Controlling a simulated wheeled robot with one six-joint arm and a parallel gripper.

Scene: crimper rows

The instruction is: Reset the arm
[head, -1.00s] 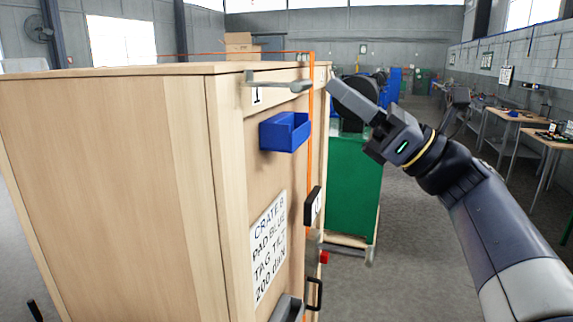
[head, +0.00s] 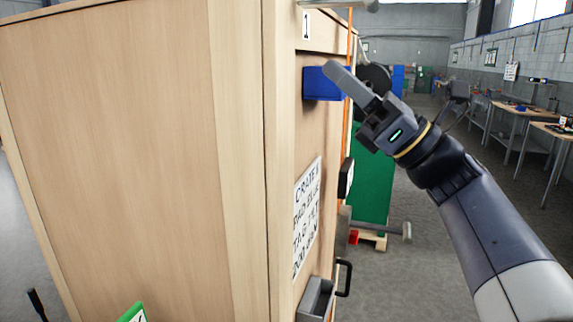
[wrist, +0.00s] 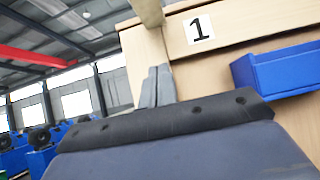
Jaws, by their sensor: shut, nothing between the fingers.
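My arm reaches in from the right in the head view. My gripper (head: 334,70) points up and to the left, in front of the blue bin on the crate's face. Its fingers are together and hold nothing. In the wrist view my gripper (wrist: 158,72) shows as two grey fingers side by side, pointing up toward the wooden crate panel. The large wooden crate (head: 120,130) fills the left half of the head view. From these views I cannot tell whether the fingers touch the crate.
A blue bin (head: 318,84) sticks out from the crate's face; it also shows in the wrist view (wrist: 285,68). Below are a lettered sign (head: 307,215), a grey tray (head: 316,298) and a black handle (head: 344,277). Workbenches (head: 520,112) line the right wall. Open floor lies between.

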